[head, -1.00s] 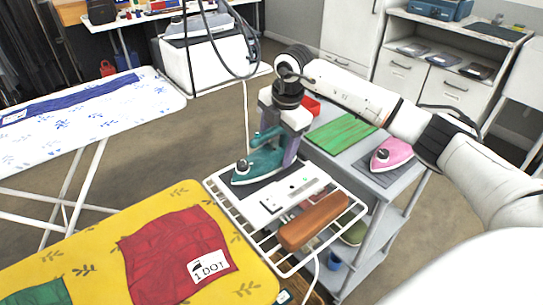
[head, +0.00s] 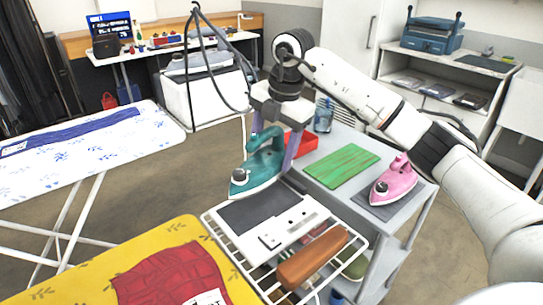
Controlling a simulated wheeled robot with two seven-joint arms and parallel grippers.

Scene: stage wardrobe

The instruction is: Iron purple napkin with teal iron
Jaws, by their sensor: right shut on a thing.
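The teal iron (head: 258,174) is in the grasp of my right gripper (head: 274,146), whose fingers are shut on its handle. The iron hangs above the dark pad (head: 244,216) of the iron rest on the wire rack and looks clear of it. A long dark blue-violet cloth (head: 70,136) lies on the white, blue-patterned ironing board (head: 120,150) at the left; it is the nearest match to a purple napkin in view. My left gripper is out of view.
A red napkin (head: 170,274) lies on the yellow board (head: 90,275) in front. A grey cart (head: 340,192) at right carries a green striped board (head: 342,166), a red tray (head: 302,143) and a pink iron (head: 394,182). Open floor lies between the boards. Dark cables hang behind my gripper.

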